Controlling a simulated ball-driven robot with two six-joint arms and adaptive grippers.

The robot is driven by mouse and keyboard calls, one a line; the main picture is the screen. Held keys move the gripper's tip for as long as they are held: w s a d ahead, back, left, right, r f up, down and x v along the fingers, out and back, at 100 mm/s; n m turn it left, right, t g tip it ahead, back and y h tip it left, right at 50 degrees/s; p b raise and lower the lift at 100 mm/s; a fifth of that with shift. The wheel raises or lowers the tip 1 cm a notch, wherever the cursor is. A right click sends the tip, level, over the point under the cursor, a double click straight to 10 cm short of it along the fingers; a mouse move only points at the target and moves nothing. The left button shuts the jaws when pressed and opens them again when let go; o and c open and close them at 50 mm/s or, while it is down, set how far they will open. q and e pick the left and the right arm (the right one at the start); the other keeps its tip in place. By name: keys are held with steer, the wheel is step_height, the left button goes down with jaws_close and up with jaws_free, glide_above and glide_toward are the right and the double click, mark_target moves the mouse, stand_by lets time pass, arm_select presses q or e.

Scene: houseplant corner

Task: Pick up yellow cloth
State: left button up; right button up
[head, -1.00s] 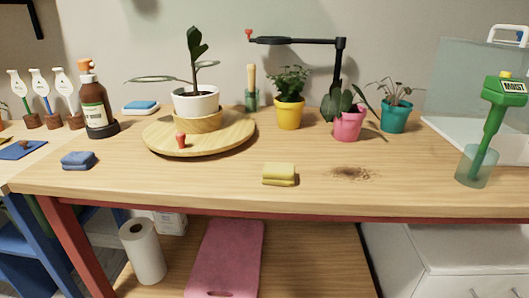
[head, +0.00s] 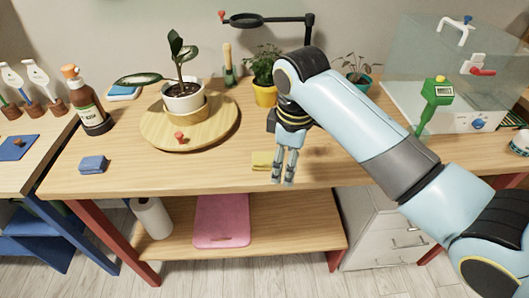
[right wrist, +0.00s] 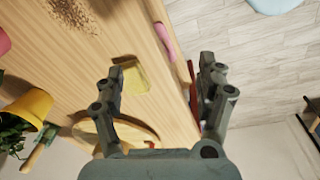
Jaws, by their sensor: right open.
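The yellow cloth (head: 262,160) lies folded on the wooden table near its front edge. In the head view my right gripper (head: 284,177) points down just to the right of the cloth, and its fingers hide part of the cloth's right side. In the right wrist view the cloth (right wrist: 133,77) lies on the table between the front edge and the soil, left of the middle of the gap between the fingers. The right gripper (right wrist: 160,80) is open and empty there. My left gripper is in neither view.
A round wooden turntable (head: 222,131) with a potted plant stands left of the cloth. A blue sponge (head: 93,164) lies further left. The yellow pot (head: 265,96) stands behind. Spilled soil (right wrist: 72,14) lies beside the cloth. The table between sponge and cloth is clear.

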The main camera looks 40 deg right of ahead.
steer(key=w+d+r+n+g, duration=0.1)
steer(key=w+r+n, duration=0.2)
steer(key=w, duration=0.5)
glide_above(266, 157)
steer(key=shift+y, duration=0.3)
steer(key=f, duration=0.4)
steer(key=shift+s+d+f, duration=0.2)
steer(key=shift+s+f, duration=0.05)
steer(key=shift+f, duration=0.15)
steer(key=f, duration=0.6)
steer(key=shift+w+a, duration=0.15)
steer(key=shift+w, duration=0.15)
steer(key=shift+r, duration=0.1)
steer(key=c, duration=1)
steer(key=shift+c, duration=0.2)
steer(key=shift+r, duration=0.1)
steer(key=shift+r, duration=0.6)
steer(key=r, duration=0.3)
steer(key=shift+d+p, duration=0.2)
steer(key=shift+p, duration=0.1)
steer(key=s+d+r, duration=0.5)
steer(key=d+r, duration=0.1)
steer(key=d, duration=0.4)
steer(key=shift+r+b, duration=0.3)
steer(key=shift+b, duration=0.15)
